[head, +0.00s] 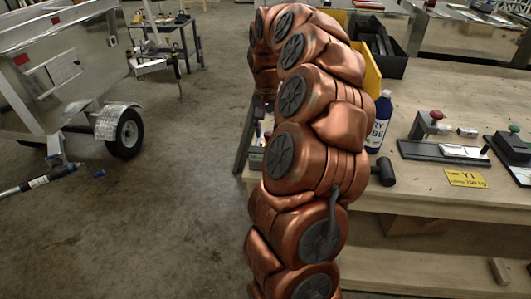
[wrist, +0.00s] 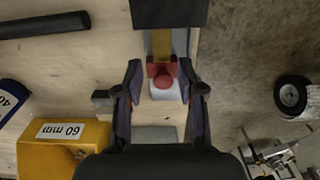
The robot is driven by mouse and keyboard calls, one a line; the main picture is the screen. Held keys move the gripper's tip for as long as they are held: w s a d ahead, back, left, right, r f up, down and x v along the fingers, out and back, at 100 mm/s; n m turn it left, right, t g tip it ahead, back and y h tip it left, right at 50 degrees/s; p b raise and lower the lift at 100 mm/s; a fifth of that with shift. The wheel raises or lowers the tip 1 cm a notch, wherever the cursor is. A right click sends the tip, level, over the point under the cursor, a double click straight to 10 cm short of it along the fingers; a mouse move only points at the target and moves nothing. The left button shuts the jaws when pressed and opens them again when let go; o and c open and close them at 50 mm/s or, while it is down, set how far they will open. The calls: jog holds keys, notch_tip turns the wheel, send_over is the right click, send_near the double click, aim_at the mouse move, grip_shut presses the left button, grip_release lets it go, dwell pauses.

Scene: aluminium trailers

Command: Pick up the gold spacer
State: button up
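A yellow-gold block (wrist: 60,160) with a white "60 mm" label lies at the lower left of the wrist view, partly cut off by the frame and my gripper body. I take it for the gold spacer. I cannot make it out in the head view. My gripper (wrist: 164,82) is open, its two fingers apart. Between them in the picture is a red knob (wrist: 165,79) on a pale fixture with a gold strip behind it. I cannot tell how far below the fingertips the knob is. The gold block is left of the fingers. My arm hides the gripper in the head view.
A blue block marked "40" (wrist: 10,98) and a black bar (wrist: 45,25) lie on the wooden bench. In the head view a blue bottle (head: 380,122), a black-headed mallet (head: 383,171), fixtures (head: 446,150) and a yellow plate (head: 466,178) are there. A trailer (head: 60,70) stands left.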

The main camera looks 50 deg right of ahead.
jog(key=shift+a+f+p, duration=0.15)
jog(key=shift+f+p, duration=0.85)
jog(key=shift+f, duration=2.1)
jog(key=shift+w, duration=0.1)
jog(key=shift+c, duration=0.2)
grip_shut()
